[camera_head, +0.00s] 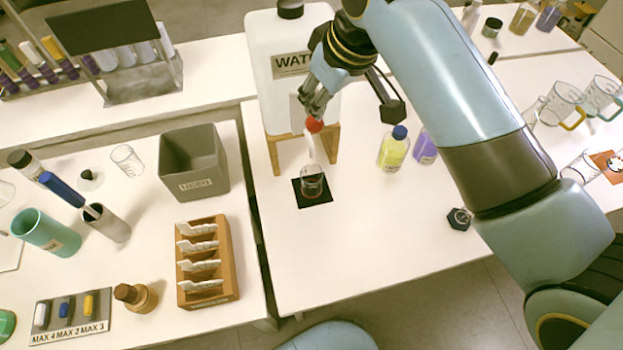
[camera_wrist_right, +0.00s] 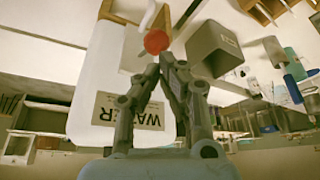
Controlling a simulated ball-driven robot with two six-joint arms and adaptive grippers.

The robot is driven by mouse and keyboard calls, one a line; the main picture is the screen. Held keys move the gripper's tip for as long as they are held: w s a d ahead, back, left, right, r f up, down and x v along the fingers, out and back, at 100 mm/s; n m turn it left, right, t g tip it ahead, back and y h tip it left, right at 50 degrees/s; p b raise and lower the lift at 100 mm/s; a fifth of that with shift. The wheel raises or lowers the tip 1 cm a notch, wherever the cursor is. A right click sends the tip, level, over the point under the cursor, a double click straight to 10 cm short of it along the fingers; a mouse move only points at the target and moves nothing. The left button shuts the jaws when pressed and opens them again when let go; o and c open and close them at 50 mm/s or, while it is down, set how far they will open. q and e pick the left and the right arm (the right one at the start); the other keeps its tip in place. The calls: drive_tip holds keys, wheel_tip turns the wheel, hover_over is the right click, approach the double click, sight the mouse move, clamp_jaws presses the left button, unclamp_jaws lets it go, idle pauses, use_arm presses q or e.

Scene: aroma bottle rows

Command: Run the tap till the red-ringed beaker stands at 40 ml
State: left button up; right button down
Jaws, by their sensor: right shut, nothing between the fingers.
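The white water tank (camera_head: 277,95) stands on a wooden stand (camera_head: 333,150) in the head view. Its tap has a red knob (camera_head: 314,125) and a pale spout (camera_head: 309,146). The glass beaker (camera_head: 312,182) with a reddish ring stands upright on a black pad (camera_head: 319,204) below the spout. Its water level is too small to read. My right gripper (camera_head: 311,110) is shut and empty, its fingertips right at the red knob. In the right wrist view, the fingertips (camera_wrist_right: 166,58) meet just below the red knob (camera_wrist_right: 156,41); contact is unclear. My left gripper is out of view.
A yellow bottle (camera_head: 393,150) and a purple bottle (camera_head: 425,148) stand right of the beaker. A dark hexagonal object (camera_head: 459,219) lies nearer the front. A grey bin (camera_head: 195,165) and a wooden rack (camera_head: 208,262) are on the left table. The tabletop in front of the pad is clear.

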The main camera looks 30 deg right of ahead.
sight(318, 124)
drive_tip(key=shift+f+b, duration=1.1)
drive_tip(key=shift+f, duration=2.2)
idle(0.7)
drive_tip(key=shift+r+p, duration=0.35)
drive_tip(key=shift+p, duration=0.15)
idle(1.8)
drive_tip(key=shift+r, duration=0.25)
wheel_tip(318, 124, up, 3)
drive_tip(key=p, duration=0.3)
wheel_tip(318, 124, up, 3)
drive_tip(key=shift+r+b, duration=0.15)
drive_tip(key=shift+b, duration=0.3)
drive_tip(key=shift+r, duration=0.55)
